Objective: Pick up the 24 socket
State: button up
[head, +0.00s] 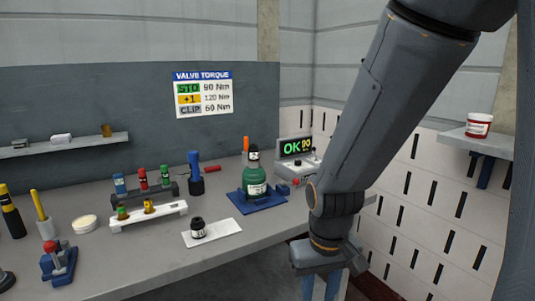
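Small sockets with coloured tops, blue (119,183), red (142,178) and green (165,176), stand in a dark rack on the bench. A white rack in front holds a green-topped piece (122,213) and a yellow piece (149,206). A short black piece (198,228) stands upright on a white plate (222,234). The size marks are too small to read, so I cannot tell which is the 24 socket. My gripper (321,287) points down at the bottom, right of the bench and apart from these pieces. Its tips are cut off by the frame edge.
A green bottle-shaped piece (255,178) stands in a blue fixture (263,200). A display reading OK (296,147) is behind it. A red-and-white jar (478,125) sits on the right shelf. The front right of the bench (268,232) is clear.

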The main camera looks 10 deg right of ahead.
aim_at(253, 150)
jog(key=z, duration=1.75)
jog(key=i, duration=1)
jog(key=u, duration=1)
